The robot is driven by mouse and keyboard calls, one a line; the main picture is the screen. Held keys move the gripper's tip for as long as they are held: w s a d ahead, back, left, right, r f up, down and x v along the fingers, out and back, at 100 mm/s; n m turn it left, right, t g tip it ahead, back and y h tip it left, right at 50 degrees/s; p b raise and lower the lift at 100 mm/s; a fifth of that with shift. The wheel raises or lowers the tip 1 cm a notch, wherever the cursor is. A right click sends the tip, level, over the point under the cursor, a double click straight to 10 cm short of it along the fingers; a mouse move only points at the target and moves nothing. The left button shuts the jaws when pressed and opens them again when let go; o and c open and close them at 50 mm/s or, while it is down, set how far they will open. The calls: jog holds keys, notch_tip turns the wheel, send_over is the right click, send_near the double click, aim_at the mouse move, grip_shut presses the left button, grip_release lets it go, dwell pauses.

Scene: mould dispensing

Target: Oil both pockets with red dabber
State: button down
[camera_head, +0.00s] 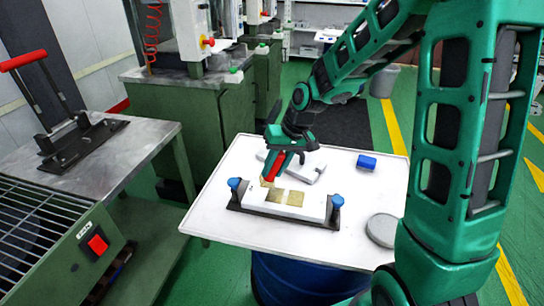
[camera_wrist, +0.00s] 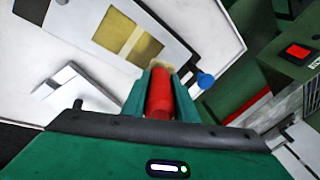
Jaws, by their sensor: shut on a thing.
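My gripper (camera_head: 284,150) is shut on the red dabber (camera_head: 274,165), which points down toward the mould (camera_head: 312,207). In the wrist view the red dabber (camera_wrist: 159,95) stands between the fingers, its tan tip over or at one pocket. The mould is a white block on a dark base with blue knobs at both ends. It has two gold square pockets, a right one (camera_head: 295,198) and a left one (camera_head: 275,195). The left one is partly hidden by the dabber in the wrist view. Whether the tip touches it I cannot tell.
The mould stands on a white table top (camera_head: 225,190). A pale grey block (camera_head: 305,168) lies behind it, a blue block (camera_head: 367,162) at the back right and a round grey lid (camera_head: 382,229) at the right. A metal bench (camera_head: 85,165) with a red-handled press is at left.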

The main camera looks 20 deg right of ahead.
jog(key=shift+r, duration=2.55)
